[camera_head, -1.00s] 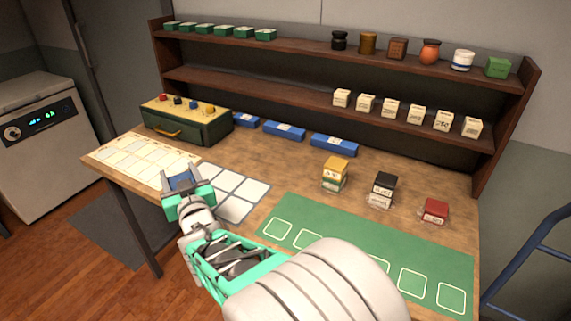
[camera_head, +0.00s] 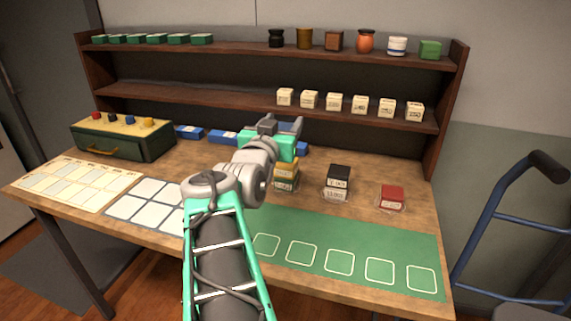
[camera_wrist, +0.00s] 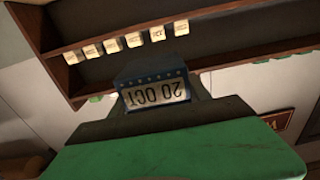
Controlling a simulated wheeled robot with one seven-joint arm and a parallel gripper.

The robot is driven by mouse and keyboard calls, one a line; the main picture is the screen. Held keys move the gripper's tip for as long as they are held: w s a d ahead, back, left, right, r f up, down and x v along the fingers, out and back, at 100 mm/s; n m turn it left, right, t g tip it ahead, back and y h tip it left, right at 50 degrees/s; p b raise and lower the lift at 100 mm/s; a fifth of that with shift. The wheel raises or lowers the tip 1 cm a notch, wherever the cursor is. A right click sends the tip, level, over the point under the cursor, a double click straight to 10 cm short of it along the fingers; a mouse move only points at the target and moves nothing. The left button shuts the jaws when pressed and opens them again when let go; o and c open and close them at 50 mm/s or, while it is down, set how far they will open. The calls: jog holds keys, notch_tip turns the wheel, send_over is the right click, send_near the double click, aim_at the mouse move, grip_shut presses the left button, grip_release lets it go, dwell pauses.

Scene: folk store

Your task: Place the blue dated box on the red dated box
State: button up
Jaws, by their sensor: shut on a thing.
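My gripper (camera_head: 282,127) is raised over the middle of the workbench, in front of the lower shelf and near the yellow box. In the wrist view it is shut on the blue dated box (camera_wrist: 152,72), whose label reads 20 OCT, upside down in the picture. I cannot make out the blue box clearly in the head view, where the gripper hides it. The red dated box (camera_head: 391,193) sits at the right of the bench, with a pale label on its front. It is apart from my gripper, to its right, and its top is bare.
A black box (camera_head: 339,175) stands between the yellow box (camera_head: 287,170) and the red one. A green mat (camera_head: 320,240) with outlined squares lies in front. The shelf unit (camera_head: 185,97) holds white boxes and jars behind. A blue-handled frame (camera_head: 485,230) stands at the right.

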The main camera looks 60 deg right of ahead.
jog(key=w+d+f, duration=0.1)
jog(key=d+f, duration=0.2)
jog(key=d, duration=0.1)
jog(key=w+d+f, duration=0.2)
jog(key=d+f, duration=0.1)
jog(key=d, duration=0.1)
jog(key=w+d+f, duration=0.1)
jog(key=d+f, duration=0.2)
jog(key=d, duration=0.1)
jog(key=shift+w+d+f, duration=0.25)
jog(key=shift+w+d, duration=0.05)
jog(key=shift+d, duration=0.05)
jog(key=shift+w+d+f, duration=0.1)
jog(key=shift+d+f, duration=0.05)
jog(key=shift+f, duration=0.65)
jog(key=shift+d+f, duration=0.15)
jog(key=shift+f, duration=0.6)
jog(key=shift+f+b, duration=0.3)
jog(key=shift+b, duration=0.25)
jog(key=o, duration=1.5)
jog(key=shift+r, duration=0.1)
jog(key=shift+c, duration=0.2)
jog(key=shift+r+p, duration=0.1)
jog(key=shift+p, duration=0.25)
